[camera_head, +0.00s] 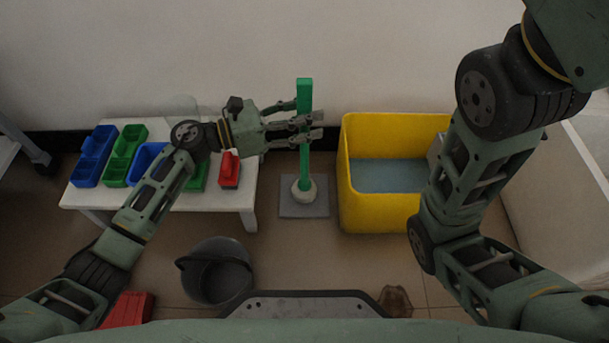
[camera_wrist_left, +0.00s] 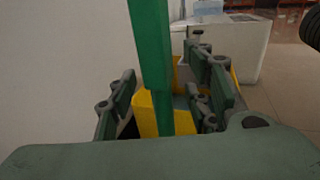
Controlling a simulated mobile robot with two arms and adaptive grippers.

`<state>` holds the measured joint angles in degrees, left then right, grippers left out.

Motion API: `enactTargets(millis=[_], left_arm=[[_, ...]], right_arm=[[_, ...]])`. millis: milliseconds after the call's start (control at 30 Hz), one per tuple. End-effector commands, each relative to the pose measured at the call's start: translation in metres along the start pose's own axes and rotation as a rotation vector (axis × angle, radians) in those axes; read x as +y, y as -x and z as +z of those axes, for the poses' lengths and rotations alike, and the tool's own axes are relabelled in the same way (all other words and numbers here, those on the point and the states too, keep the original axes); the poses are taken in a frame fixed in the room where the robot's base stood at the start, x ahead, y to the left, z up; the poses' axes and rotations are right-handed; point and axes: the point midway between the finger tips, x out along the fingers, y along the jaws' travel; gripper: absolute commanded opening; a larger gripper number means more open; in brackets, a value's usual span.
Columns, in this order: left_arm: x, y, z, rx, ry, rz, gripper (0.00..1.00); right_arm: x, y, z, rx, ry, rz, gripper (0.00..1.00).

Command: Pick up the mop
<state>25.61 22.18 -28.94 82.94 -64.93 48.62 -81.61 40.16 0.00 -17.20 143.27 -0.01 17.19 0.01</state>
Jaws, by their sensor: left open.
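The mop (camera_head: 304,150) stands upright, with a long green handle and a pale round head on a grey square plate (camera_head: 290,210). My left gripper (camera_head: 310,124) is open at the upper part of the handle, its fingers reaching alongside it. In the left wrist view the green handle (camera_wrist_left: 154,55) passes between the spread fingers of the left gripper (camera_wrist_left: 165,92). I cannot tell whether any finger touches it. My right arm shows at the right of the head view, but its gripper is out of frame.
A yellow tub (camera_head: 378,212) stands right of the mop. A white table (camera_head: 222,200) with blue, green and red bins is at the left. A dark bucket (camera_head: 218,280) and a red box (camera_head: 128,308) are on the floor. The wall is close behind the mop.

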Motion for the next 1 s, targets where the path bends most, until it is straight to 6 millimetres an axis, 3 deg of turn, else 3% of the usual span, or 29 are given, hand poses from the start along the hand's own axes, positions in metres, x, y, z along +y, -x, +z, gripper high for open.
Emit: enactTargets(millis=[567,1000], left_arm=[[-0.0002,0.0005,-0.0004,0.000,0.001,0.000,0.00],[0.0001,0.0004,0.0011,-0.002,0.000,0.000,0.00]], right_arm=[[-0.0002,-0.0001,-0.0001,0.000,0.000,-0.001,0.47],[-0.0001,-0.0002,0.0001,0.000,0.000,0.000,0.47]])
